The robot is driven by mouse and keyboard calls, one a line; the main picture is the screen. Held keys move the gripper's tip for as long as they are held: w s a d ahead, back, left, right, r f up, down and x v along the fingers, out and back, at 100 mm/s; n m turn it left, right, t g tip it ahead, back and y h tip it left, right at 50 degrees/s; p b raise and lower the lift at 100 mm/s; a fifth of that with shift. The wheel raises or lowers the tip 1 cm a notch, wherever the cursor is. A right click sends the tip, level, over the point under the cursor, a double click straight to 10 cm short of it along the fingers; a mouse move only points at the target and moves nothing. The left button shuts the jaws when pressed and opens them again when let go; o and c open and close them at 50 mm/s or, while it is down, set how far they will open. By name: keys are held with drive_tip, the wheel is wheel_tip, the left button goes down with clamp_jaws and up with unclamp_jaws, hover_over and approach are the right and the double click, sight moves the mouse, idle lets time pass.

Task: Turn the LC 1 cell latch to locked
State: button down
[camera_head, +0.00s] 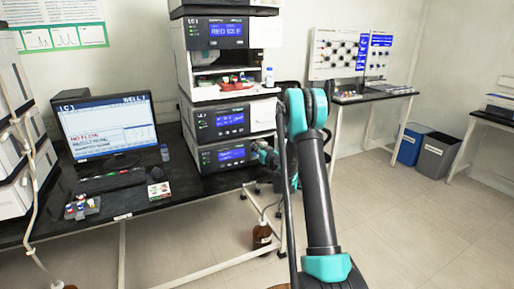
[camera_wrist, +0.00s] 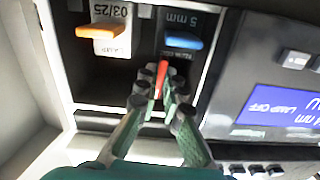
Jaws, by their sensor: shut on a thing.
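The LC 1 stack (camera_head: 215,90) stands on the dark bench, with several modules one above another. In the wrist view my gripper (camera_wrist: 163,88) is shut on a small red lever (camera_wrist: 162,70), seemingly the cell latch, in a dark recess. The lever points nearly straight up in that view, tilted slightly. Its lower part is hidden between the fingertips. In the head view my gripper (camera_head: 263,150) is at the right side of the lower modules, its tips partly hidden.
An orange tab (camera_wrist: 97,31) with a label and a blue tab (camera_wrist: 184,41) sit above the lever. A blue display panel (camera_wrist: 280,107) is at right. In the head view, a monitor (camera_head: 105,125) and keyboard (camera_head: 108,180) stand left of the stack.

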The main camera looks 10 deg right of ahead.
drive_tip(key=shift+n, duration=0.6)
drive_tip(key=c, duration=1.7)
unclamp_jaws()
drive_tip(key=v, duration=1.2)
drive_tip(key=shift+r, duration=0.1)
